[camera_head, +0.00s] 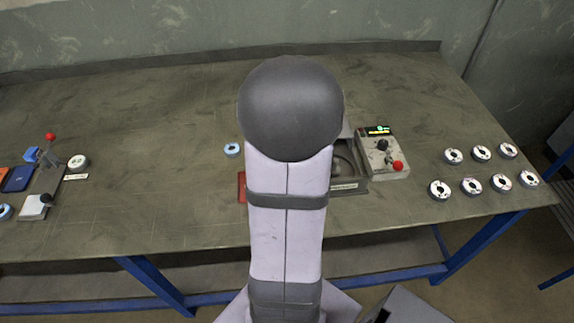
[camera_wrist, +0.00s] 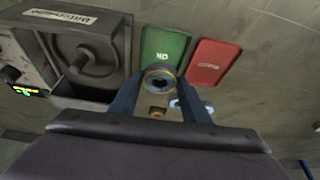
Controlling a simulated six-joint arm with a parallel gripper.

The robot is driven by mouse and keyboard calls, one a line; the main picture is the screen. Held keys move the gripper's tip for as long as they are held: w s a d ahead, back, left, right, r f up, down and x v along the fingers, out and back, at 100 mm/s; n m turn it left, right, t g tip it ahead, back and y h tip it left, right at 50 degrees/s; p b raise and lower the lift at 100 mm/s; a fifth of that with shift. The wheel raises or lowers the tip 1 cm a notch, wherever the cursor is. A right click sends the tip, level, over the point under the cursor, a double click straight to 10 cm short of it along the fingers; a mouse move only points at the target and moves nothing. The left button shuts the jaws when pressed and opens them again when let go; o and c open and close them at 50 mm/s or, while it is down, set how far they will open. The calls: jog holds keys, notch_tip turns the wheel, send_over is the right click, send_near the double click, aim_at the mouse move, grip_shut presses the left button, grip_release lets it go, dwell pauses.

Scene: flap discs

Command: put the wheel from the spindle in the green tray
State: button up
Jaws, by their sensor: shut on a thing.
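In the wrist view my gripper (camera_wrist: 160,84) is shut on a small round wheel (camera_wrist: 160,73) with a dark centre hole and a yellowish rim. The wheel overlaps the lower end of the green tray (camera_wrist: 165,46); I cannot tell its height above it. The visible part of the green tray is empty. The spindle (camera_wrist: 91,52) stands in its grey housing to the left, with no wheel seen on it. In the head view my arm hides the gripper, the held wheel and the green tray.
A red tray (camera_wrist: 212,62) lies right of the green one. A pale blue ring (camera_head: 232,149) lies on the bench (camera_head: 160,130). A control box (camera_head: 382,153) with a red knob stands beside the spindle housing. Several white wheels (camera_head: 471,186) are at the right, a lever fixture (camera_head: 46,180) at the left.

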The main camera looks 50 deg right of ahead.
jog(key=shift+f+b, duration=1.5)
jog(key=shift+f, duration=0.5)
jog(key=shift+f+b, duration=0.65)
jog(key=shift+b, duration=0.05)
jog(key=o, duration=1.1)
jog(key=shift+o, duration=0.2)
jog(key=shift+r, duration=0.15)
jog(key=shift+c, duration=0.2)
jog(key=shift+w+d+r+p, duration=0.15)
jog(key=shift+d+r+p, duration=0.05)
jog(key=shift+r+p, duration=0.45)
jog(key=shift+o, duration=0.4)
jog(key=r+p, duration=0.1)
jog(key=r, duration=0.1)
jog(key=r+p, duration=0.1)
jog(key=p, duration=0.1)
jog(key=r+p, duration=0.1)
jog(key=r, duration=0.1)
jog(key=shift+a+r+p, duration=0.25)
jog(key=shift+r+p, duration=0.05)
jog(key=shift+p, duration=0.1)
jog(key=shift+f, duration=0.1)
